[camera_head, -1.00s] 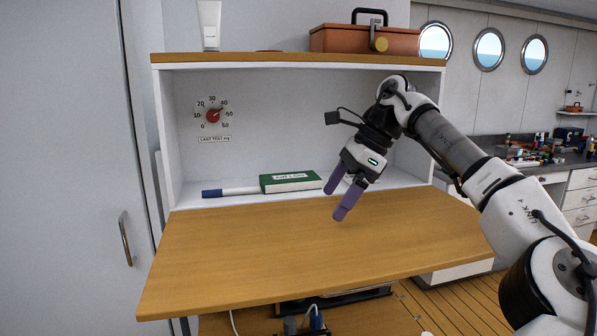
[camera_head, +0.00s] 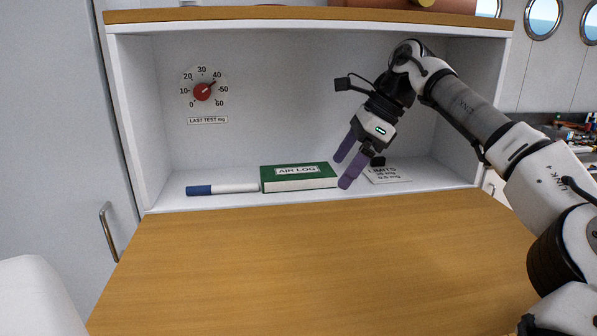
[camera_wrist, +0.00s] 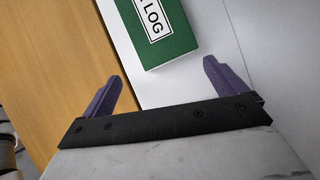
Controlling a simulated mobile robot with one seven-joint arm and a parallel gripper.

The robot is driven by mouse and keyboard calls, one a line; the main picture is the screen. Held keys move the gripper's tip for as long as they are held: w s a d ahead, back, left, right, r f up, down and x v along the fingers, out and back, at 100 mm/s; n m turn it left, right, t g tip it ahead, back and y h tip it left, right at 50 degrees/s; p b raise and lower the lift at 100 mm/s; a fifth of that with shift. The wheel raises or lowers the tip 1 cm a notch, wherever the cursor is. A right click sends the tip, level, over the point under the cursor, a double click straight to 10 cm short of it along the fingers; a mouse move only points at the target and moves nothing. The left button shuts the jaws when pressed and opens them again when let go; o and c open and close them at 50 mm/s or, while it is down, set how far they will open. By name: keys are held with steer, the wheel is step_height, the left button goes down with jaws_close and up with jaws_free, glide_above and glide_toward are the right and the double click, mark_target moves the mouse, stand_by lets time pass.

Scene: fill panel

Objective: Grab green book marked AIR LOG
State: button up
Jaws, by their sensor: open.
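The green book marked AIR LOG (camera_head: 299,184) lies flat on the white floor of the cubby, its label on the top cover and white page edges toward me. My gripper (camera_head: 347,168) is open and empty, just right of the book's right end, with purple fingers pointing down and left. In the wrist view the book (camera_wrist: 172,48) shows ahead of and between the open fingers (camera_wrist: 166,82), apart from them, its near end facing the gripper. Only part of the label, "LOG", shows there.
A blue-capped white marker (camera_head: 222,188) lies just left of the book. A printed card (camera_head: 388,175) lies right of my gripper. A dial with a red knob (camera_head: 202,91) is on the back panel. A shelf (camera_head: 300,14) hangs above. The wooden desktop (camera_head: 300,260) in front is clear.

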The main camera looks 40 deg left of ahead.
mark_target(298, 170)
steer(key=shift+s+a, duration=1)
steer(key=shift+a, duration=0.25)
steer(key=s+a+p, duration=0.2)
steer(key=a, duration=0.1)
steer(key=shift+s+a+r, duration=0.15)
steer(key=shift+s+a, duration=0.15)
steer(key=shift+s, duration=0.1)
steer(key=shift+s+a+f+p, duration=0.15)
steer(key=shift+a+f+p, duration=0.1)
steer(key=shift+p, duration=0.1)
steer(key=shift+a+f, duration=0.1)
steer(key=shift+f, duration=0.35)
steer(key=c, duration=1.3)
